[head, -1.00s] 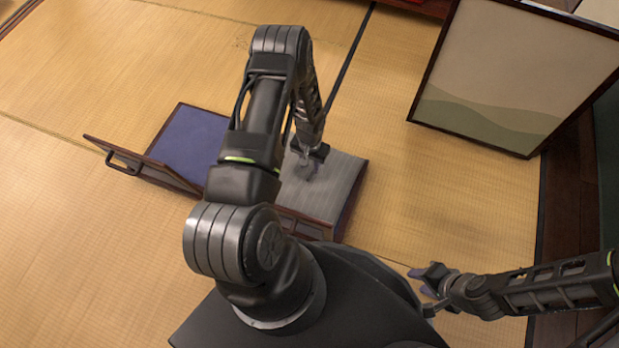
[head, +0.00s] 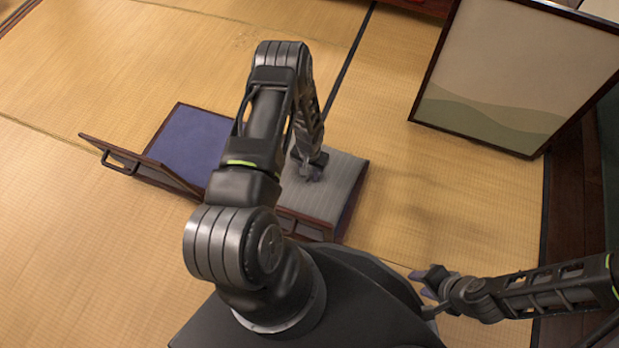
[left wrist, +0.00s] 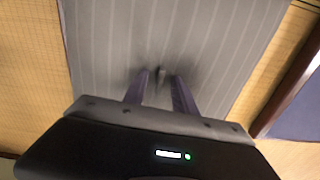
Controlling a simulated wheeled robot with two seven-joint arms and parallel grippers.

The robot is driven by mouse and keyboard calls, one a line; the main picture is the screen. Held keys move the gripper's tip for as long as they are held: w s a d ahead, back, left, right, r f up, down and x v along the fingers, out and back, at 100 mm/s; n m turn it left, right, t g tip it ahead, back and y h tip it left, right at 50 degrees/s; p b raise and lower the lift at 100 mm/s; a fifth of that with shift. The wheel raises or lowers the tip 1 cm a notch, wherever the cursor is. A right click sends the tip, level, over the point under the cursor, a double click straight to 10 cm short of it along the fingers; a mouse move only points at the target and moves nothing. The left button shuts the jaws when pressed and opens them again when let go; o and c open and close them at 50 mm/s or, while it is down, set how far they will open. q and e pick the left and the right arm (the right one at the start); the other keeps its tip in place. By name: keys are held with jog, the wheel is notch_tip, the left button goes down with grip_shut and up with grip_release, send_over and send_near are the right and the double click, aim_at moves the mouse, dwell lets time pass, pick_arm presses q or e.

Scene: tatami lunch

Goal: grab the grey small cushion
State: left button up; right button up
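The grey small cushion (head: 345,183) is a flat, finely striped pad with a dark reddish-brown side, partly hidden by my left arm in the head view. In the left wrist view its striped top (left wrist: 210,40) fills the middle. My left gripper (head: 311,174) points down at the cushion's top. In the left wrist view its two purple fingers (left wrist: 160,80) stand apart, with a small grey ridge or fold between them and gaps on both sides. Contact is unclear. My right gripper (head: 428,282) is open and empty at the lower right, away from the cushion.
Left of the cushion lies a blue-purple pad (head: 194,142), with a wooden panel with a dark handle (head: 122,160) in front. A framed panel (head: 510,80) stands at the upper right.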

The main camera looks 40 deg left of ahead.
pick_arm(q)
jog(key=shift+c, duration=0.4)
grip_shut()
dwell(1.0)
